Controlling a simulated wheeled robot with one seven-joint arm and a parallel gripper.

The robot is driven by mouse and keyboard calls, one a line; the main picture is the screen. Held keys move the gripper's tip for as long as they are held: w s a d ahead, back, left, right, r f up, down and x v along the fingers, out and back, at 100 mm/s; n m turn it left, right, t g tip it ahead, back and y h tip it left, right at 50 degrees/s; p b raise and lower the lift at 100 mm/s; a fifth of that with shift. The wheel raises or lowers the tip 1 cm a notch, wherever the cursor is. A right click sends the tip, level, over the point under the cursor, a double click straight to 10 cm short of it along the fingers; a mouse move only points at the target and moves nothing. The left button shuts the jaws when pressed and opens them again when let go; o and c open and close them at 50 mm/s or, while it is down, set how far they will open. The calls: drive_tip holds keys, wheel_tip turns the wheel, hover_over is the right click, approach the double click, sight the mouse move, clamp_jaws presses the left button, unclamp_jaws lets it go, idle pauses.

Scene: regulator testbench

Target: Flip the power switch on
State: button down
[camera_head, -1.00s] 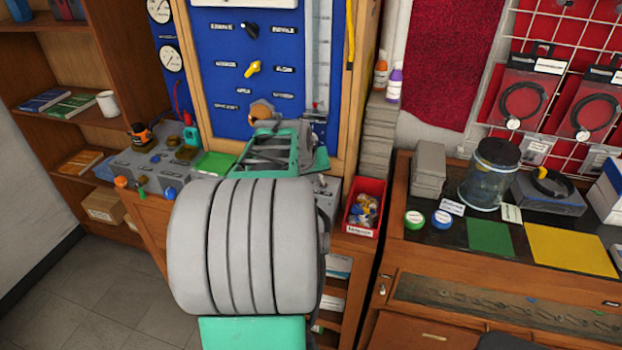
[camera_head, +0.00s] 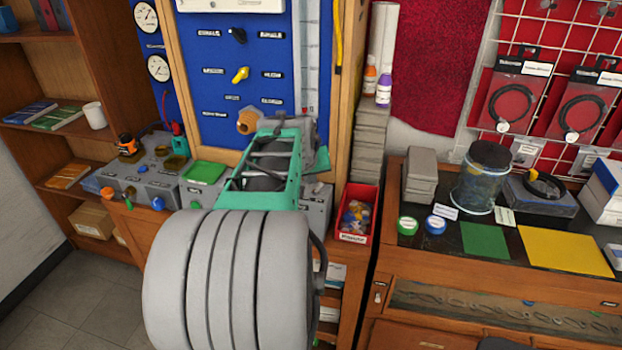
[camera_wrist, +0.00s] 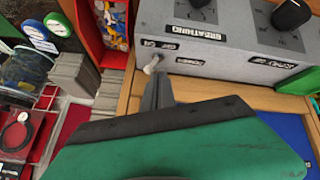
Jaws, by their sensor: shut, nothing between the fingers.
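A small pale toggle switch (camera_wrist: 153,66) sticks out of the face of a grey box (camera_wrist: 205,50) in the wrist view, beside a label reading "BREATHING". My gripper (camera_wrist: 157,80) is shut and empty. Its dark fingertips are right at the toggle in the picture; I cannot tell whether they touch it. In the head view my green gripper housing (camera_head: 270,165) is over the bench, in front of the blue panel. There my arm hides the fingertips, the switch and most of the grey box (camera_head: 316,203).
A red bin of small parts (camera_head: 358,213) stands just right of the grey box; it also shows in the wrist view (camera_wrist: 100,40). A black knob (camera_wrist: 291,14) is on the same box. A green tray (camera_head: 205,172) and another grey unit (camera_head: 150,180) lie to the left.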

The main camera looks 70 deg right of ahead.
drive_tip(key=shift+r, duration=0.1)
drive_tip(key=s+a+f+b+v, duration=0.1)
drive_tip(key=s+v, duration=0.1)
drive_tip(key=v, duration=0.9)
drive_tip(key=shift+a+r, duration=0.2)
drive_tip(key=shift+r, duration=0.15)
